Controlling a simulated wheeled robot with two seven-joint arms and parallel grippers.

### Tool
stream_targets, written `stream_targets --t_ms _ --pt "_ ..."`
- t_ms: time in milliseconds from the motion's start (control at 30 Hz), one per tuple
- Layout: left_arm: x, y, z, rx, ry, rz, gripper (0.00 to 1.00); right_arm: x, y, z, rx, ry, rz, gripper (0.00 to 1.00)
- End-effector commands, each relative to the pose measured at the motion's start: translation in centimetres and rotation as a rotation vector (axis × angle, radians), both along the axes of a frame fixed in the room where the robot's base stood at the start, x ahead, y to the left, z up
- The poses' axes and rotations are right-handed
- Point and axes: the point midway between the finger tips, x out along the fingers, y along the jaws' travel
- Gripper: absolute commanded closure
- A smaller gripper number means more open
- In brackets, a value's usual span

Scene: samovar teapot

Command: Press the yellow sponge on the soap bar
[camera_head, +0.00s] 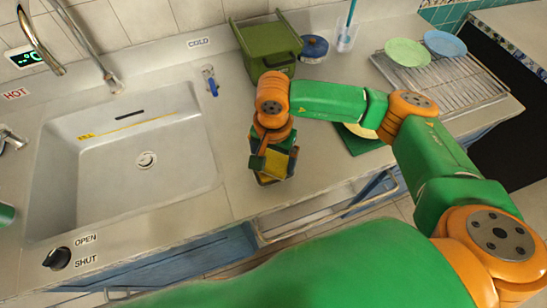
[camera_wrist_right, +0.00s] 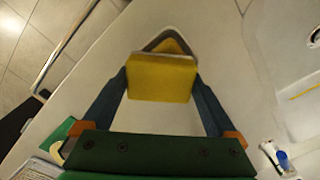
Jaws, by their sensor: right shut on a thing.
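My right gripper (camera_head: 277,160) is shut on the yellow sponge (camera_wrist_right: 162,78), with one dark finger on each side of it. In the head view the sponge (camera_head: 276,163) shows between the fingers, partly covered by them. It is over a dark-edged holder (camera_wrist_right: 146,46) on the counter, between the sink and the green board. A yellow-orange surface (camera_wrist_right: 171,46) shows inside the holder beyond the sponge; it may be the soap bar, mostly hidden. I cannot tell whether the sponge touches it. My left gripper is out of view.
The sink (camera_head: 110,185) lies to the left. A green box (camera_head: 268,42) and a blue-lidded pot (camera_head: 314,47) stand behind. A green board (camera_head: 355,144) with a pale yellow thing lies to the right, partly under my arm. A rack (camera_head: 450,85) holds plates.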

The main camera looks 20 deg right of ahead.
Motion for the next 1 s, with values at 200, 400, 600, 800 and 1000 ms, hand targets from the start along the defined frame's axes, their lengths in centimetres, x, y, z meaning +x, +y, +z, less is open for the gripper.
stream_targets --t_ms 200,400,600,800,1000 --pt "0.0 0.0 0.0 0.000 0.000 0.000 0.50 -0.1 0.0 -0.2 -0.002 0.006 0.001 0.51" --pt "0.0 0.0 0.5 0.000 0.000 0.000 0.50 -0.1 0.0 0.6 -0.002 0.004 0.001 0.51" --pt "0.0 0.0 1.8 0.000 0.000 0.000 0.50 -0.1 0.0 3.0 -0.001 0.002 0.001 0.51" --pt "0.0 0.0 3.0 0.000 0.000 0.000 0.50 0.0 0.0 5.3 -0.001 0.001 0.001 0.51" --pt "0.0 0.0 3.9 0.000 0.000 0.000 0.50 0.0 0.0 7.1 -0.001 0.001 0.000 0.51"
